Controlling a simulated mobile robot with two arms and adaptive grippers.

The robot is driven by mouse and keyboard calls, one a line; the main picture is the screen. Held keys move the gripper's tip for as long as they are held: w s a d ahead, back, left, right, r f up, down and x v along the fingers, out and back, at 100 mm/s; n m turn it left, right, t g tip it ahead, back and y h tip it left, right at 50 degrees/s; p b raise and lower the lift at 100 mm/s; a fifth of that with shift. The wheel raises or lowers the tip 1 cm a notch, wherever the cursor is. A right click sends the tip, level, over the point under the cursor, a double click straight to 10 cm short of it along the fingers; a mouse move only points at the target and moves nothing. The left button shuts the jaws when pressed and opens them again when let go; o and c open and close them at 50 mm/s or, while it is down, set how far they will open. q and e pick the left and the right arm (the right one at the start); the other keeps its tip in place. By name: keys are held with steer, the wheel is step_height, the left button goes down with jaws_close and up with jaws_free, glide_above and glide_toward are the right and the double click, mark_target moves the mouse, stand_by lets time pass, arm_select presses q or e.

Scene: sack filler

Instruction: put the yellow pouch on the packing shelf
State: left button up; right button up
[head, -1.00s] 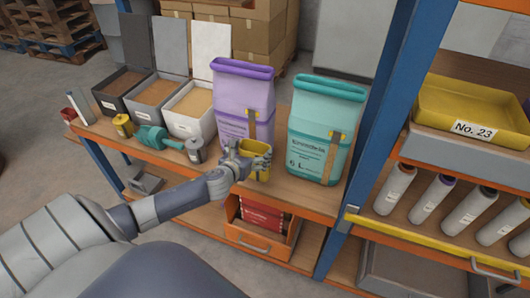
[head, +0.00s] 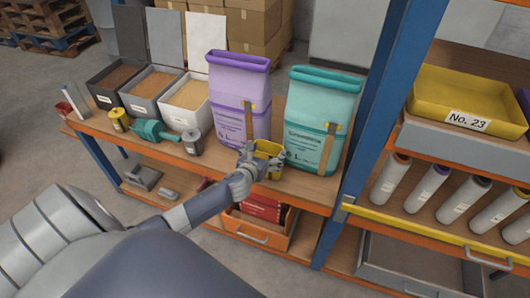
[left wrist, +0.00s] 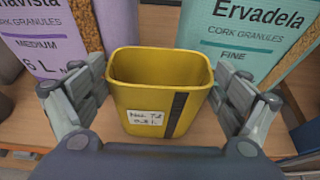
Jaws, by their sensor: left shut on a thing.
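The yellow pouch (head: 268,148) looks like a small open-topped yellow container, with a white label and a dark stripe in the left wrist view (left wrist: 160,90). It is at the front of the wooden bench, before the purple and teal sacks. My left gripper (head: 260,163) is shut on the yellow pouch, with one finger at each side of it in the left wrist view (left wrist: 160,100). Whether its base touches the bench is hard to tell. A shelf rack (head: 400,211) with an orange and blue frame stands at the right. My right gripper is not in view.
A purple sack (head: 238,95) and a teal sack (head: 320,115) stand close behind the pouch. Open bins, a teal scoop (head: 150,130) and a grey canister (head: 192,142) are to the left. A yellow tray (head: 465,95) and several bottles fill the rack. A blue post (head: 375,130) separates bench and rack.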

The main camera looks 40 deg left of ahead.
arm_select(q)
steer(key=o, duration=0.5)
steer(key=v, duration=1.2)
steer(key=s+f+n+g, duration=0.2)
steer(key=s+f+n, duration=0.25)
steer(key=f, duration=0.45)
steer(key=s+f+n+g, duration=0.2)
steer(key=s+f+n, duration=0.25)
steer(key=f, duration=0.35)
steer(key=s+f+n+g, duration=0.2)
steer(key=s+f+n, duration=0.25)
steer(key=f, duration=0.45)
steer(key=s+d+f+n+g+h, duration=0.1)
steer(key=s+d+f+n, duration=0.3)
steer(key=s, duration=0.5)
steer(key=s+d+f+n+g+h, duration=0.1)
steer(key=s+d+f+n+g, duration=0.2)
steer(key=s+f+n, duration=0.4)
steer(key=s+d+f+n+g+h, duration=0.1)
steer(key=s+d+f+n, duration=0.4)
steer(key=s, duration=0.6)
steer(key=shift+d+f+n+g, duration=0.2)
steer(key=shift+f+n+g, duration=0.4)
steer(key=shift+f+n, duration=0.15)
